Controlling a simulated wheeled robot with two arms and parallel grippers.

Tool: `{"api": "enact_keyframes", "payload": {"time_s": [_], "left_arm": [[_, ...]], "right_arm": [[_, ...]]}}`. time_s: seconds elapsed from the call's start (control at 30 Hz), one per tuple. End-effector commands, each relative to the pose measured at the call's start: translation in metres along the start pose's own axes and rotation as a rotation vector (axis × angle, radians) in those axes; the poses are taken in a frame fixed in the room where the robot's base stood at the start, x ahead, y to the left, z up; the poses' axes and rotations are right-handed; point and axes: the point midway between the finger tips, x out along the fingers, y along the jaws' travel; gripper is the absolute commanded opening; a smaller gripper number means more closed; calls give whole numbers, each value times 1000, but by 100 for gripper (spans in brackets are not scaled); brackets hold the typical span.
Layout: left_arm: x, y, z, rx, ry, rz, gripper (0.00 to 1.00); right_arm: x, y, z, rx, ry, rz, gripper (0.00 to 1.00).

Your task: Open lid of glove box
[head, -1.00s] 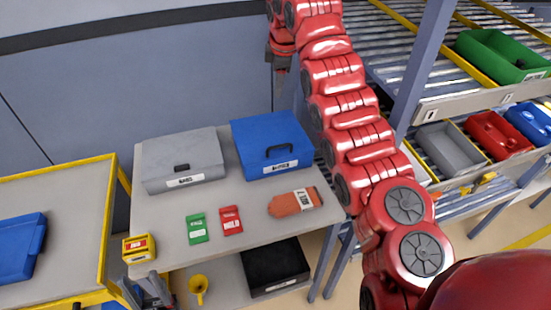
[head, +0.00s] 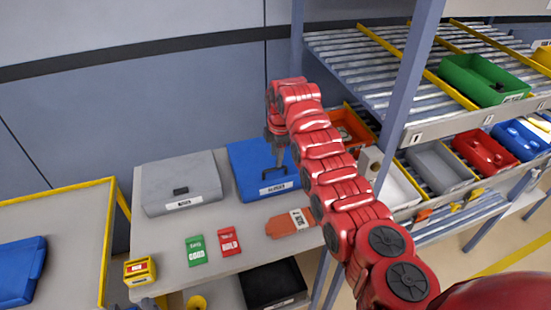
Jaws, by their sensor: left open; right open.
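A blue box (head: 246,160) with a white label stands closed at the back right of the grey table. Its label is too small to read surely, so I cannot tell for certain that it is the glove box. A grey box (head: 190,170) with a dark handle and a label stands closed to its left.
A green card (head: 196,251), a red card (head: 229,242) and an orange item (head: 283,225) lie on the table (head: 160,235). A yellow-red box (head: 139,271) sits at its front left corner. A black bin (head: 273,284) is below. A rack with coloured bins stands right.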

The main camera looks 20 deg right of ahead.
Motion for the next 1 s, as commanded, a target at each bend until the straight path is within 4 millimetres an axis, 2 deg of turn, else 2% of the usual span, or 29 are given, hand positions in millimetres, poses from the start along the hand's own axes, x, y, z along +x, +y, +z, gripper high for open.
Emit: {"api": "enact_keyframes", "payload": {"time_s": [0.03, 0.1, 0.3, 0.5, 0.77, 1.0], "left_arm": [[10, 0, -2, 0, 0, 0, 50], [15, -1, -3, 0, 0, 0, 50], [21, -1, -4, 0, 0, 0, 50], [23, -1, -4, 0, 0, 0, 50], [23, -1, -4, 0, 0, 0, 50], [23, -1, -4, 0, 0, 0, 50]], "right_arm": [[6, 0, 0, 0, 0, -6, 45], [22, -1, 0, -1, 0, -8, 45], [40, 1, 0, -1, -2, -1, 45], [50, 0, 0, -1, -1, -2, 45], [50, 0, 0, 0, -1, 0, 45], [50, 0, 0, 0, -1, 1, 2]]}}
